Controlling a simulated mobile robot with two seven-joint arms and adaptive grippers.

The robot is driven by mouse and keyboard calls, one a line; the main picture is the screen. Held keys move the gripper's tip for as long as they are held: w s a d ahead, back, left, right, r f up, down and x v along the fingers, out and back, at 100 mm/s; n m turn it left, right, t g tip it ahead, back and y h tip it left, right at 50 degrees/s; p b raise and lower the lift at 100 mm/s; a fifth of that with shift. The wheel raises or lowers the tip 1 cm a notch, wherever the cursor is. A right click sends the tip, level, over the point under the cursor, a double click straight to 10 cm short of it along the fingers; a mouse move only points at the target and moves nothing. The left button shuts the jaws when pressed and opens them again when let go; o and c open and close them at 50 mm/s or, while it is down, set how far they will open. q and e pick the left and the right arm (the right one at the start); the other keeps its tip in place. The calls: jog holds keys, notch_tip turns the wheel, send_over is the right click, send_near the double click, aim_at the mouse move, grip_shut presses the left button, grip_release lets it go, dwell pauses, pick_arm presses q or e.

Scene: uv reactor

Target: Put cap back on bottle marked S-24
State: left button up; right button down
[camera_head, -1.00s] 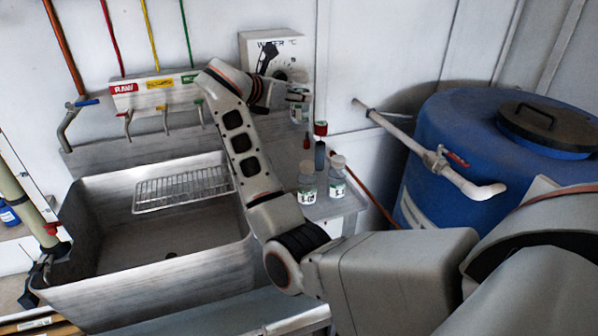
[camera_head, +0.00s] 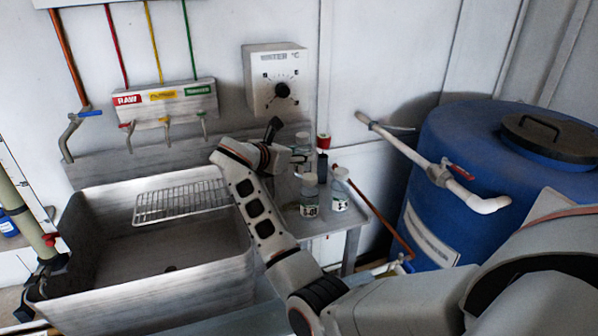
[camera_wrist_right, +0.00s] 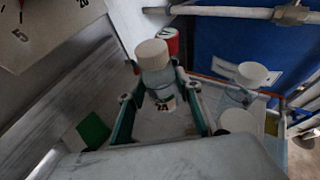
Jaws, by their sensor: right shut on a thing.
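In the right wrist view, my right gripper (camera_wrist_right: 157,84) is shut on a clear bottle (camera_wrist_right: 158,79) with a white cap (camera_wrist_right: 151,53) on top. Marks like "24" or "2A" show low on its label. In the head view, the held bottle (camera_head: 302,142) is upright over the small counter right of the sink, with its label mostly hidden; my right gripper (camera_head: 285,150) reaches it from the left. Contact with the counter is unclear. Two more labelled bottles, left (camera_head: 309,194) and right (camera_head: 340,191), stand nearer on the counter. My left gripper is not in view.
A dark, red-topped object (camera_head: 323,148) stands just right of the held bottle. The sink (camera_head: 150,280) with a wire rack (camera_head: 180,202) is to the left. A blue barrel (camera_head: 450,150) and pipe (camera_head: 430,165) are to the right. A thermostat box (camera_head: 275,62) hangs behind.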

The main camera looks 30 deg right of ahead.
aim_at(298, 171)
notch_tip(298, 171, down, 6)
jog(key=shift+r+b, duration=0.1)
jog(key=shift+b, duration=0.25)
jog(key=c, duration=1.4)
grip_release()
